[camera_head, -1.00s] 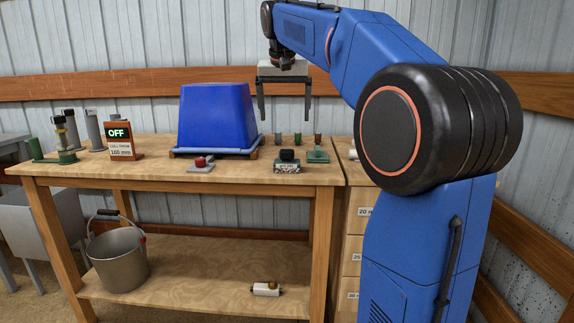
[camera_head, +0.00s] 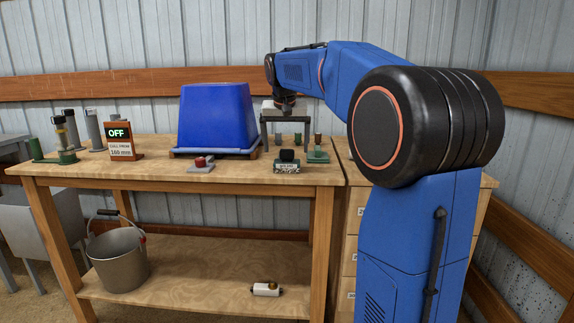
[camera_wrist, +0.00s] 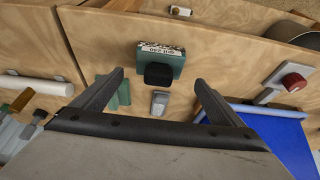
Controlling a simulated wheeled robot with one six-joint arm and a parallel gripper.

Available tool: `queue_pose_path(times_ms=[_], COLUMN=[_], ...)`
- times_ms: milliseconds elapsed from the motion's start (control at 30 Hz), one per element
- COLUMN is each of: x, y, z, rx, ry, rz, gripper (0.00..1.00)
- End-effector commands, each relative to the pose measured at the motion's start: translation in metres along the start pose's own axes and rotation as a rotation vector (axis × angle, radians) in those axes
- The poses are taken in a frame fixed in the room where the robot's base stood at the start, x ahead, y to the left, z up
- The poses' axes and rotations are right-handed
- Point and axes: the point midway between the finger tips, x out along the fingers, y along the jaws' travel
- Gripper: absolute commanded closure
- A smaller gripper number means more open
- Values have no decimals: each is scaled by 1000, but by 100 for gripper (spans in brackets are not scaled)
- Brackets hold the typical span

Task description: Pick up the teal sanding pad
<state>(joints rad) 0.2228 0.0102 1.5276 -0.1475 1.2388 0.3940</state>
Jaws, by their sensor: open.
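The teal sanding pad (camera_head: 287,168) lies near the front right edge of the workbench, with a black knob on top and a speckled label on its front. In the wrist view the pad (camera_wrist: 162,57) is ahead of my fingertips, its black knob nearly centred between them. My gripper (camera_head: 285,142) is open and empty, above the bench and behind the pad in the head view. In the wrist view both fingers of my gripper (camera_wrist: 159,78) are spread wide, apart from the pad.
A green-based tool (camera_head: 318,156) stands just right of the pad. A red-knobbed grey block (camera_head: 201,163) lies to its left, before a large blue bin (camera_head: 216,118). A small grey piece (camera_wrist: 160,103) lies between my fingers in the wrist view. Bare bench separates the block and pad.

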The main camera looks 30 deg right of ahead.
Motion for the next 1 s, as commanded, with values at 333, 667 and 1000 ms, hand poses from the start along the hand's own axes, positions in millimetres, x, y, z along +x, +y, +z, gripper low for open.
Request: queue_pose_path(times_ms=[333,667,1000], x=[41,50,49], y=[2,2,2], z=[0,-1,-1], rx=[0,0,0], ry=[-2,0,0], rz=[1,0,0], gripper=[8,10,55])
